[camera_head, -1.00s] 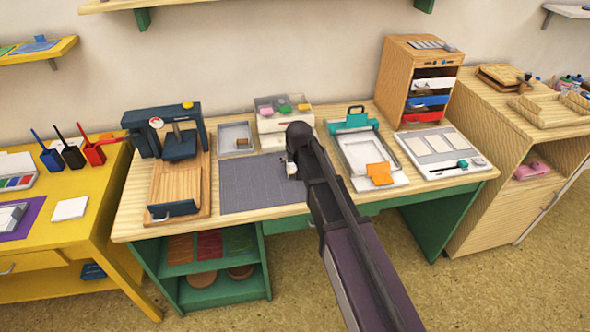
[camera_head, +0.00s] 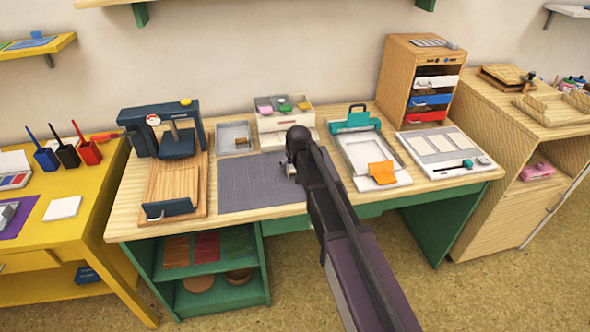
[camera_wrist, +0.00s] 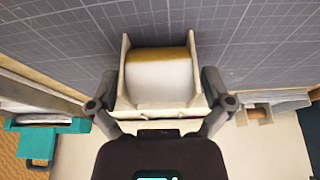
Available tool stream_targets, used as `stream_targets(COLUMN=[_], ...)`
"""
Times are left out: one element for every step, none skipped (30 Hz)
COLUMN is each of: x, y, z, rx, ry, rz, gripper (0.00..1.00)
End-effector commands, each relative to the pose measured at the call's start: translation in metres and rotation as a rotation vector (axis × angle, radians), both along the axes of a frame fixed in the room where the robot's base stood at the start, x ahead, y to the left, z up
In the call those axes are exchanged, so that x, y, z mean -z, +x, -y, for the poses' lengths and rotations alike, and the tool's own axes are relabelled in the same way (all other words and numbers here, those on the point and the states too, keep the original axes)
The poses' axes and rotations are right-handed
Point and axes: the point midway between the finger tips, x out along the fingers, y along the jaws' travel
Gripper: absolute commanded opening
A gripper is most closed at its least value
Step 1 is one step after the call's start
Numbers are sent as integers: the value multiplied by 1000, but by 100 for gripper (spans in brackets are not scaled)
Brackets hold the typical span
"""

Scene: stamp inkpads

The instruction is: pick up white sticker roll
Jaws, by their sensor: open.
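The white sticker roll (camera_wrist: 160,82) shows in the wrist view as a broad white band with a yellow-brown far edge. It sits between two upright cream side plates of a small holder (camera_wrist: 191,68) on the grey mat. My gripper (camera_wrist: 159,90) is open, with one dark finger on each side of the holder. I cannot tell whether the fingers touch the plates. In the head view, my arm hides most of the roll and holder; only a small pale part (camera_head: 290,170) shows beside the wrist.
The grey cutting mat (camera_head: 250,187) lies around the holder. A teal-and-white device (camera_head: 355,125) stands to the right, a shallow tray (camera_head: 234,128) behind left, and a clear-topped box (camera_head: 284,118) behind. A dark press (camera_head: 163,135) stands at the left.

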Motion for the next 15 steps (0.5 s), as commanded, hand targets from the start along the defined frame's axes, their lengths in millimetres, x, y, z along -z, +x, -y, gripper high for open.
stream_targets(x=[0, 0, 0, 0, 0, 0, 0, 0, 0, 0, 0, 0, 0, 0, 0], y=[0, 0, 0, 0, 0, 0, 0, 0, 0, 0, 0, 0, 0, 0, 0], z=[0, 0, 0, 0, 0, 0, 0, 0, 0, 0, 0, 0, 0, 0, 0], rx=[0, 0, 0, 0, 0, 0, 0, 0, 0, 0, 0, 0, 0, 0, 0], ry=[0, 0, 0, 0, 0, 0, 0, 0, 0, 0, 0, 0, 0, 0, 0], rz=[0, 0, 0, 0, 0, 0, 0, 0, 0, 0, 0, 0, 0, 0, 0], gripper=[100, 100, 100, 100, 100, 100, 100, 100, 100, 100, 100, 91, 82, 73, 61])
